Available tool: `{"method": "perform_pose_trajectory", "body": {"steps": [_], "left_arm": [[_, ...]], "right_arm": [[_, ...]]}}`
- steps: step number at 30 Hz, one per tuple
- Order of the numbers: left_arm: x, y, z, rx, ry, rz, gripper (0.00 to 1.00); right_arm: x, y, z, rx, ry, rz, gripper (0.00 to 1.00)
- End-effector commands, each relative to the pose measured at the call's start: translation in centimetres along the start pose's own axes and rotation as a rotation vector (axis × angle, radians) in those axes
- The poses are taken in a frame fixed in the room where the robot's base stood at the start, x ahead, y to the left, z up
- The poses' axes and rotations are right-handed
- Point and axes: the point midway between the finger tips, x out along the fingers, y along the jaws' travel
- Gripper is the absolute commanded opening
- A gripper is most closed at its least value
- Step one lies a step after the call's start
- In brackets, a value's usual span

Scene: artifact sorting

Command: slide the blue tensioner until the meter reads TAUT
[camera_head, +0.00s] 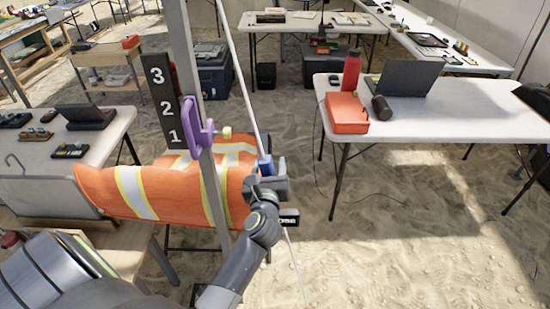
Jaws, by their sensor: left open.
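The blue tensioner (265,165) is a small blue cylinder on a pale guy line (240,75) that slants down from the top of the view. My left gripper (268,186) is open, right at the tensioner's lower end. Its jaws cover part of the tensioner and line, and I cannot tell whether they touch it. A small black meter (289,216) with white lettering shows just right of and below my gripper. It is partly hidden and its word is too small to read surely. My right gripper is not in view.
A metal pole (184,45) stands left of the line, with a purple clamp (196,125) and a black 3-2-1 board (160,100). An orange reflective bundle (155,190) lies behind. A white table (450,120) with a red bottle (352,70) stands right. Sandy floor is open at lower right.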

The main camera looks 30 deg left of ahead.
Motion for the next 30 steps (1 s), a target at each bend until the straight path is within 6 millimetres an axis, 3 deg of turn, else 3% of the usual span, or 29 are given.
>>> {"method": "perform_pose_trajectory", "body": {"steps": [10,22,30], "left_arm": [[-0.01,0.15,0.02,0.000,0.000,0.000,0.51],[0.00,0.14,0.02,0.000,0.000,0.000,0.00],[0.01,0.08,0.75,0.000,0.000,0.000,0.00]], "right_arm": [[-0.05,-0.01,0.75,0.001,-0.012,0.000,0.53],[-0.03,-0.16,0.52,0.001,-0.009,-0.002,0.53],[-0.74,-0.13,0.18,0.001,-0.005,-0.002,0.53]]}}
